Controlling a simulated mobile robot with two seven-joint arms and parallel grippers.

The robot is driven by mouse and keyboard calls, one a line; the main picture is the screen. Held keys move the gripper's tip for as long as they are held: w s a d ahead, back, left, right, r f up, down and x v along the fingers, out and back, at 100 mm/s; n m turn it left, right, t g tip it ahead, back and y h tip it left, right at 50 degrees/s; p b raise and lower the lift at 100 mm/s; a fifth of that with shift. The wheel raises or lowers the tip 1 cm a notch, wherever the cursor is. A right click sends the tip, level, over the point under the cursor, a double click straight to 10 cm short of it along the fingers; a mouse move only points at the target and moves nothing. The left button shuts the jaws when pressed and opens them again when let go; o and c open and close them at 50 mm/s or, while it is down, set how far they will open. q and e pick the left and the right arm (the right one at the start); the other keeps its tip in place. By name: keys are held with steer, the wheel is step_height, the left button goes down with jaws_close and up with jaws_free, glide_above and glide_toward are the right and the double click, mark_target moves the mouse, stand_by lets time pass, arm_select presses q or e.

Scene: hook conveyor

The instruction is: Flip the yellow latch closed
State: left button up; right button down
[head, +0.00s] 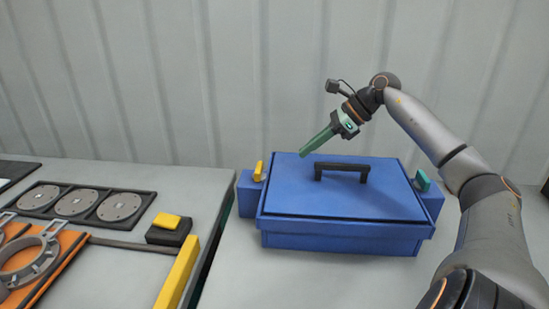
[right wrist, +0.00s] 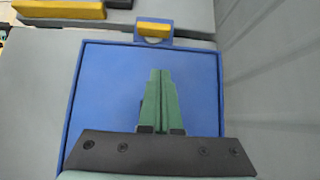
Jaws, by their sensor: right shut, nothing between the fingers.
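The yellow latch (head: 258,170) stands upright on a small block at the left end of the blue box (head: 345,238). It also shows in the right wrist view (right wrist: 154,29), at the top edge past the blue lid. My right gripper (head: 303,154) has green fingers, shut and empty, above the back left part of the lid, to the right of the latch and apart from it. In the right wrist view its fingers (right wrist: 158,75) point toward the latch. My left gripper is not in view.
The lid is down, with a black handle (head: 342,168). A green latch (head: 422,181) is at the box's right end. On the left table are an orange fixture (head: 50,270), grey discs (head: 76,202), a yellow-topped black block (head: 167,222) and a yellow bar (head: 178,273). A wall stands behind.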

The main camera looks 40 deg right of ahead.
mark_target(274, 172)
steer(key=p+x, duration=0.1)
steer(key=x, duration=0.4)
steer(key=shift+a+r, duration=0.1)
steer(key=shift+w+a+f+p, duration=0.25)
steer(key=shift+w+a+p, duration=0.6)
steer(key=shift+w, duration=0.3)
steer(key=shift+w+a+f, duration=0.1)
steer(key=shift+w+a, duration=0.3)
steer(key=shift+w, duration=0.1)
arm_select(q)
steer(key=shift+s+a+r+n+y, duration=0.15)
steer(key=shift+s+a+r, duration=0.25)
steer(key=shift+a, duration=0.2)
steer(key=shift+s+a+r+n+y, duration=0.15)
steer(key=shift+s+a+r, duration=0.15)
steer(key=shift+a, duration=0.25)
arm_select(e)
steer(key=shift+w+a+f, duration=0.1)
steer(key=shift+w+a, duration=0.05)
steer(key=shift+w, duration=0.05)
arm_select(q)
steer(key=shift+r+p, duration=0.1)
steer(key=shift+p, duration=0.2)
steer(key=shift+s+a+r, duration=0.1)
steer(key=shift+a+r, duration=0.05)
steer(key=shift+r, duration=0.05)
arm_select(e)
steer(key=shift+w+n+g+y, duration=0.15)
steer(key=shift+n+g+y, duration=0.2)
steer(key=shift+n, duration=0.25)
